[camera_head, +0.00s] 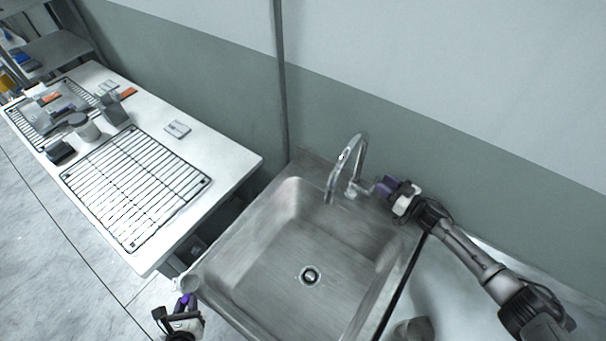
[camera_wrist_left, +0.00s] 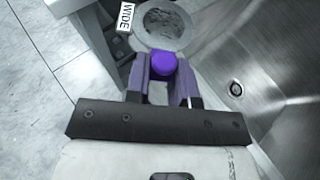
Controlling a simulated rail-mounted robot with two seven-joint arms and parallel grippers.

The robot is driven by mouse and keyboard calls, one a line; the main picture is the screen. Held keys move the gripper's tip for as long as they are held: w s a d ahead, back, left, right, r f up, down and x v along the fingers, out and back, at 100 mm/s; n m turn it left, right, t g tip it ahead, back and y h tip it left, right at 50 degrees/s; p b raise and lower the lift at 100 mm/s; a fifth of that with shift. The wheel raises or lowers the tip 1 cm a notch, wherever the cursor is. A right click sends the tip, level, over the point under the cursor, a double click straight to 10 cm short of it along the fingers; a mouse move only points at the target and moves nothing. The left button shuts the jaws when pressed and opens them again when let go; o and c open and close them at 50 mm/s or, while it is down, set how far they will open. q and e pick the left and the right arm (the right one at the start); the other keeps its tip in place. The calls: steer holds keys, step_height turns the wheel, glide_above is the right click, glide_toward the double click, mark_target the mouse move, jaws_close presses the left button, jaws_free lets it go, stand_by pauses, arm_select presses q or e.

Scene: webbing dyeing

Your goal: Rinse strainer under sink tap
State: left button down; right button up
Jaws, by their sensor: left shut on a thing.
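The strainer, a round mesh bowl with a pale rim (camera_wrist_left: 163,22), shows in the left wrist view in front of my left gripper (camera_wrist_left: 162,85), which is shut on its purple handle (camera_wrist_left: 163,63). In the head view my left gripper (camera_head: 184,303) and the strainer (camera_head: 186,284) are at the bottom left, just outside the sink's left edge. The steel sink (camera_head: 325,255) is empty, with a round drain. The curved tap (camera_head: 357,150) stands at its back. My right gripper (camera_head: 385,187) is beside the tap's base, at its lever. Whether its fingers grip the lever is unclear. No water stream is visible.
A white table (camera_head: 235,165) at the left holds a wire rack (camera_head: 135,185), a grey jar (camera_head: 84,127) and small items. A white tag reading WIDE (camera_wrist_left: 125,17) is beside the strainer. A grey cup (camera_head: 413,330) stands right of the sink. The wall is close behind the tap.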

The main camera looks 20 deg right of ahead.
arm_select(q)
steer(key=shift+f, duration=0.1)
arm_select(e)
steer(key=v, duration=0.8)
steer(key=shift+s, duration=0.25)
steer(key=shift+d, duration=0.1)
